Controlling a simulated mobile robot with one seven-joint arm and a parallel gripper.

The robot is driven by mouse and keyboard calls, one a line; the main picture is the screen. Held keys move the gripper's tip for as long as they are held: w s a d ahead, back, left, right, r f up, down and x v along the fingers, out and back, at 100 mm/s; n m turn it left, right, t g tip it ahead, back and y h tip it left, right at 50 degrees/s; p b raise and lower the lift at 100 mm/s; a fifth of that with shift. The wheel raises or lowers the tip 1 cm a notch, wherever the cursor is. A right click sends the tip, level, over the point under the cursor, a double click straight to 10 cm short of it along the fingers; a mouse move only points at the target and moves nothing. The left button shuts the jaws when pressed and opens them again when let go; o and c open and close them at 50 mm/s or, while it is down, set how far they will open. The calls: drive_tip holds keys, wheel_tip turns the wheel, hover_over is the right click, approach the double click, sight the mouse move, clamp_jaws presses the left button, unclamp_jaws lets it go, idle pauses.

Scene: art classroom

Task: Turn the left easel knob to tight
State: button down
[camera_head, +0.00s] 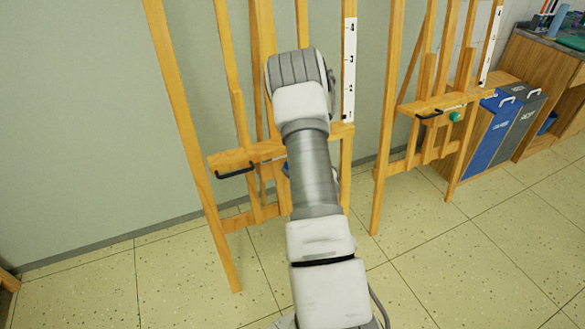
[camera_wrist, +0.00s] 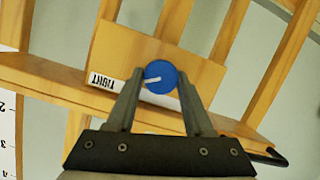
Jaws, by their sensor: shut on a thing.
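The blue round knob (camera_wrist: 165,70) is in the middle of the wrist view, in front of the left easel's wooden crossbar (camera_wrist: 45,75). A white line on the knob points left, roughly toward the side with the word TIGHT on the white label (camera_wrist: 103,81). My gripper (camera_wrist: 160,77) is shut on the knob, one finger on each side.
A black handle (camera_head: 235,172) sticks out at the left of the left easel's ledge. A second easel (camera_head: 383,150) with a green knob (camera_head: 455,116) stands to the right. Beyond it are blue and grey bins (camera_head: 488,130) and a wooden cabinet (camera_head: 535,75). The tiled floor in front is clear.

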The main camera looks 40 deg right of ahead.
drive_tip(key=shift+c, duration=1.5)
unclamp_jaws()
drive_tip(key=p+v, duration=0.2)
drive_tip(key=v, duration=1.5)
drive_tip(key=shift+s+p, duration=0.25)
drive_tip(key=shift+p, duration=0.15)
